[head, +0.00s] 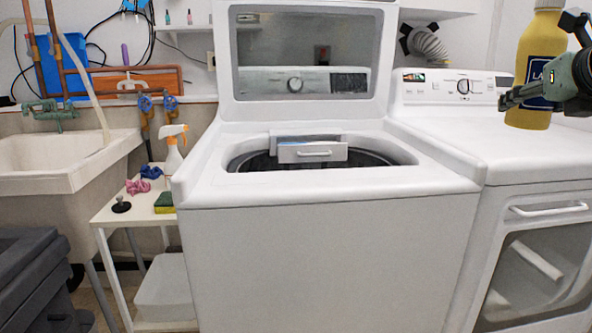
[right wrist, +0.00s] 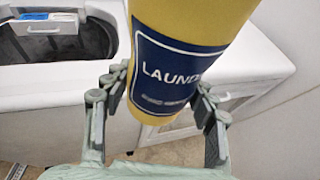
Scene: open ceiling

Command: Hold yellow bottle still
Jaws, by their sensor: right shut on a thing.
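The yellow bottle (head: 543,52) with a dark blue label is at the upper right in the head view, upright and held in the air above the dryer. My right gripper (head: 520,96) comes in from the right edge and is shut around the bottle at its label. In the right wrist view the bottle (right wrist: 190,15) fills the middle, and the fingers of my right gripper (right wrist: 165,100) lie on both sides of it. The label there reads "LAUN...", the rest hidden. The bottle's top is cut off in both views. My left gripper is not in view.
A white top-load washer (head: 330,240) stands open in the centre, its dispenser drawer (head: 312,153) showing. The white dryer (head: 500,145) is at right. A sink (head: 60,160) and a small side table (head: 112,212) with a spray bottle (head: 173,150) are at left.

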